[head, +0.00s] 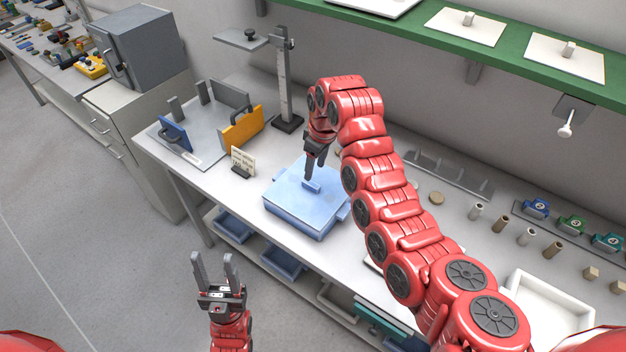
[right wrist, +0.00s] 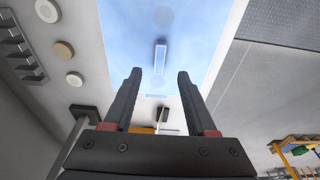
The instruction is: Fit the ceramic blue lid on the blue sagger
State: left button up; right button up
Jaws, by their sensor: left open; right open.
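The blue sagger (head: 290,222) stands on the workbench in the head view. The pale blue lid (head: 290,182) lies over its top, with a small bar handle (head: 312,187) at its middle. I cannot tell whether the lid is fully seated. My right gripper (head: 312,172) points down just above the handle. In the right wrist view, the open right fingers (right wrist: 159,76) are apart, with the lid (right wrist: 200,40) and its handle (right wrist: 160,57) beyond them and nothing between them. My left gripper (head: 214,254) is open and empty, low in front of the bench.
A post stand (head: 285,85) is behind the sagger. Small cylinders (head: 501,222) and a white tray (head: 545,305) are to the right. A green shelf (head: 440,35) overhangs.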

notch_tip(320, 180, up, 10)
jog(key=d, duration=0.1)
jog(key=shift+s+d+r+b, duration=0.15)
jog(key=shift+s+r+b, duration=0.05)
jog(key=shift+s+b, duration=0.25)
jog(key=shift+s+f, duration=0.1)
